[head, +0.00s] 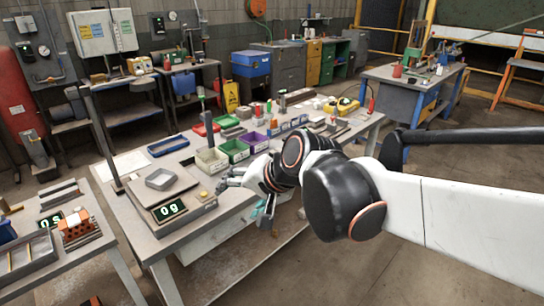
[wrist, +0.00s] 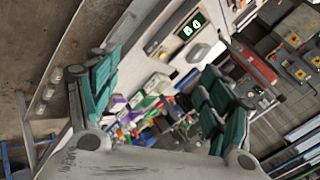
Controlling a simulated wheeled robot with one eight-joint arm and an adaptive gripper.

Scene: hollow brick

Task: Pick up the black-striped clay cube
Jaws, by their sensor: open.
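My gripper (head: 265,213) hangs beside the front edge of the long workbench (head: 235,200) in the head view, below my pale wrist. In the wrist view its two teal-padded fingers (wrist: 160,98) stand wide apart with nothing held between them.
Green (head: 235,149) and grey-purple bins (head: 211,160) and a blue tray (head: 168,145) stand on the bench. A thin post rises at its left. A side table at left holds an orange hollow brick (head: 78,231). Floor in front of the bench is mostly clear.

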